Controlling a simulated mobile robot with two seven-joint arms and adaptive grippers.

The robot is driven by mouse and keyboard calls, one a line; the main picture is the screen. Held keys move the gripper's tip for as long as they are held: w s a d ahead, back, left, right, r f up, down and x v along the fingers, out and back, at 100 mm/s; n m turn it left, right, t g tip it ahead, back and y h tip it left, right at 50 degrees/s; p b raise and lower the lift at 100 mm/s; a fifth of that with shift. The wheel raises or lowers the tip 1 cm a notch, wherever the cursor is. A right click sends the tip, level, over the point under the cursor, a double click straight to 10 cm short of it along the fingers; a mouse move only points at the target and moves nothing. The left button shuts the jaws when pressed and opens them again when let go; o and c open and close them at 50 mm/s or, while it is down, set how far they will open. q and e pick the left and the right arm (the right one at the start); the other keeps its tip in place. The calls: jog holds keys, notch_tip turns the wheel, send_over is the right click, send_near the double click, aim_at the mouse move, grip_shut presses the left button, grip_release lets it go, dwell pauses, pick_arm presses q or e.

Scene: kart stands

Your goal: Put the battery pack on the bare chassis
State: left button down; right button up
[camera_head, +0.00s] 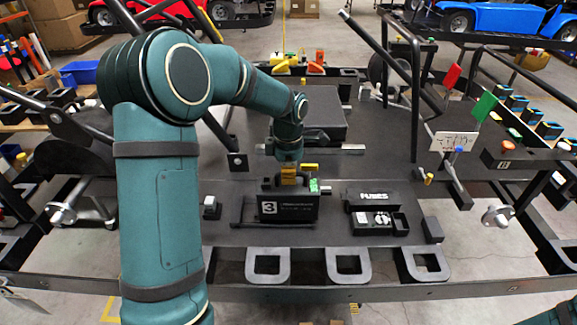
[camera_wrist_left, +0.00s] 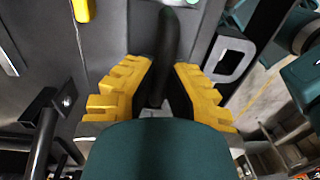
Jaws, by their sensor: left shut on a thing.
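The battery pack (camera_head: 288,209) is a black box with a white 3 label and a dark handle on top. It is upright at the front middle of the black chassis (camera_head: 385,165). My left gripper (camera_head: 288,176) comes down from above with its yellow fingers shut on the pack's handle. In the left wrist view, the yellow fingers (camera_wrist_left: 162,88) lie on both sides of the dark handle (camera_wrist_left: 168,50). I cannot tell whether the pack's underside touches the deck. My arm hides part of the chassis's left side. My right gripper is not in view.
A black FUSES box (camera_head: 374,197) sits right of the pack. Several grey loops (camera_head: 350,266) line the front edge. A steering wheel bar and posts (camera_head: 416,90) rise at the right. Red and green tags (camera_head: 484,106) and a white card (camera_head: 453,141) stand there too.

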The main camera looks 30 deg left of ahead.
pick_arm(q)
jog(key=shift+f, duration=0.65)
jog(key=c, duration=1.1)
grip_release()
jog(key=shift+c, duration=0.2)
notch_tip(320, 180, up, 12)
jog(key=p, duration=0.1)
jog(key=shift+w+a+p, duration=0.15)
jog(key=shift+p, duration=0.25)
